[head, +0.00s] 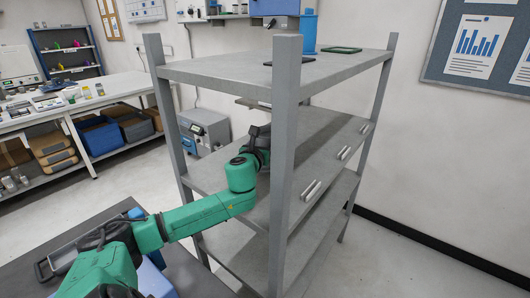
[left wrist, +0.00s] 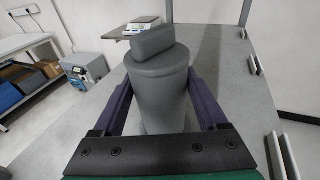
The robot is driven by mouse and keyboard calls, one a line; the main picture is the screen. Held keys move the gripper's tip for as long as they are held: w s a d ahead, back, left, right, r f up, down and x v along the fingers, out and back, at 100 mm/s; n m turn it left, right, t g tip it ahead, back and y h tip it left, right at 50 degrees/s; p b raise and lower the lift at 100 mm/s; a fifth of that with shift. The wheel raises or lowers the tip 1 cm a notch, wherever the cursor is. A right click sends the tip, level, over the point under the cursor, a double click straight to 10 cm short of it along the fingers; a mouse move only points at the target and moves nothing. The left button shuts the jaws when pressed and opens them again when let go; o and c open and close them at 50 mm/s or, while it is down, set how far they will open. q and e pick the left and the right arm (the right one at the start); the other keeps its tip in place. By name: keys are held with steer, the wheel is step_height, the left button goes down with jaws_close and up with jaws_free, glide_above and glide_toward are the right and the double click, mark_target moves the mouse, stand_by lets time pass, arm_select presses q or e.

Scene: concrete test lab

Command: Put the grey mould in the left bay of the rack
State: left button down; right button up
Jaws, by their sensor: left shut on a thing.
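The grey mould (left wrist: 160,85) is a smooth cylinder with a narrower block-shaped top, upright in the left wrist view. My left gripper (left wrist: 162,95) is shut on it, one purple finger on each side. The mould's foot is hidden by the gripper, so I cannot tell whether it touches the shelf. The grey rack (head: 285,130) stands in the head view. My left arm reaches in above its middle shelf (head: 325,142). The gripper's tips and the mould are hidden there behind the front post. My right gripper is not in view.
Several metal handle-like holders (head: 343,153) line the middle shelf's edge. The top shelf (head: 340,68) carries a blue container (head: 308,35), a green tray (head: 341,50) and a dark flat item. A small slab (left wrist: 140,34) with a device on it stands beyond the mould.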

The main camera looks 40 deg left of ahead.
arm_select(q)
steer(key=shift+w+a+f, duration=0.1)
steer(key=shift+w+f, duration=0.05)
steer(key=shift+f, duration=0.45)
steer(key=shift+w+a+f, duration=0.1)
steer(key=shift+w+f, duration=0.05)
steer(key=shift+f, duration=0.4)
steer(key=shift+w+f, duration=0.25)
steer(key=shift+f, duration=0.15)
steer(key=shift+s, duration=0.1)
steer(key=shift+s+d, duration=0.1)
steer(key=shift+c, duration=1)
jaws_free()
steer(key=shift+o, duration=1)
steer(key=shift+r, duration=0.1)
steer(key=shift+s, duration=0.2)
steer(key=v, duration=1.1)
steer(key=shift+s+d+r+b, duration=0.15)
steer(key=shift+s+r+b, duration=0.1)
steer(key=shift+b, duration=0.1)
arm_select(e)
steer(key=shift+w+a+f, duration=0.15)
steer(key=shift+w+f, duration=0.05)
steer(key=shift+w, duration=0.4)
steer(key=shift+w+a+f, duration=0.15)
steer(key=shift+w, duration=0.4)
